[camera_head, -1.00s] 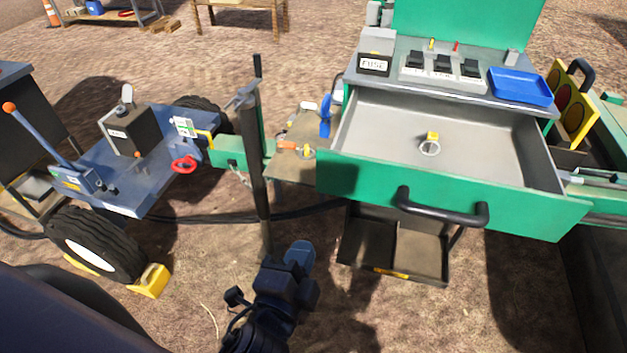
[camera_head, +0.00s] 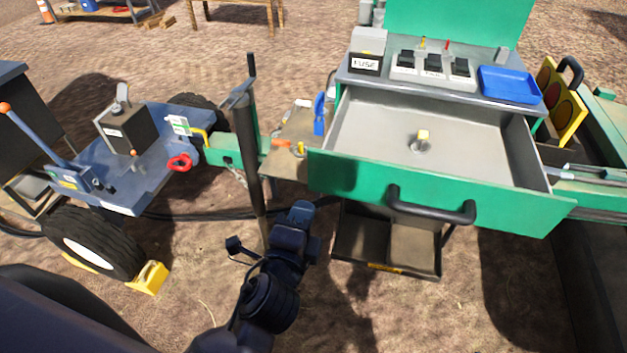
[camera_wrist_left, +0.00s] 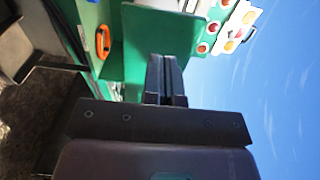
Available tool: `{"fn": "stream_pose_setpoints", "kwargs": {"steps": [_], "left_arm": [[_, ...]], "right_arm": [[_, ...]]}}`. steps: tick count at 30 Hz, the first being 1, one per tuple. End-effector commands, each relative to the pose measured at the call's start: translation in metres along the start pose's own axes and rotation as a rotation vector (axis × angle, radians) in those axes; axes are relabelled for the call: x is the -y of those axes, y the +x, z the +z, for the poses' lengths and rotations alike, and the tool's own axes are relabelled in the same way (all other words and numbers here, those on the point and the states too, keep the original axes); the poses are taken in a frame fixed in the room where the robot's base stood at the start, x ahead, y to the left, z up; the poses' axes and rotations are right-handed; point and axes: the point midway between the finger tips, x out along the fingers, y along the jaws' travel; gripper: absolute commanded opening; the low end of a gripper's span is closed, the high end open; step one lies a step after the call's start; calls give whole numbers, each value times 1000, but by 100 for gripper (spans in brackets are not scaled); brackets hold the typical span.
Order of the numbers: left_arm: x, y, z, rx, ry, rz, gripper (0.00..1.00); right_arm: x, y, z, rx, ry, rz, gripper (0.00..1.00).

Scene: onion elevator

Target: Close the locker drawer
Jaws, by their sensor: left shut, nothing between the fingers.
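The locker drawer (camera_head: 345,174) has a green front and a grey inside, and is pulled well out below the worktop. A black bar handle (camera_head: 432,212) is on its front. In the left wrist view the shut fingers (camera_wrist_left: 166,82) point toward a green panel (camera_wrist_left: 160,35), which may be the drawer front. My right gripper is not in view.
The worktop holds a fuse box (camera_head: 366,63), switches (camera_head: 433,68) and a blue tray (camera_head: 510,84). A dark post (camera_head: 251,160) stands left of the drawer. A dark open tray (camera_head: 388,240) is below it. A blue wheeled cart (camera_head: 135,165) is at left.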

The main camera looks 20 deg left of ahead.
Motion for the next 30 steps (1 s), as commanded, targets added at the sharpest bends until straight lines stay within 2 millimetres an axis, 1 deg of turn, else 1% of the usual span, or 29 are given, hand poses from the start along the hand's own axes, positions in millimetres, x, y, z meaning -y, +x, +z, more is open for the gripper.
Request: {"fn": "stream_pose_setpoints", "kwargs": {"steps": [1,9,15,21,30], "left_arm": [[2,8,0,-1,0,-3,0],[2,46,0,-1,0,-2,0],[0,65,0,-1,1,0,0],[0,72,0,-1,-1,1,0],[0,72,0,0,-1,1,0]], "right_arm": [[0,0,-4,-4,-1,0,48],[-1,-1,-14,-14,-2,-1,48],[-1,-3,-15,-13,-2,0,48],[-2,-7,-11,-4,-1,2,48],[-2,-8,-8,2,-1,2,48]]}}
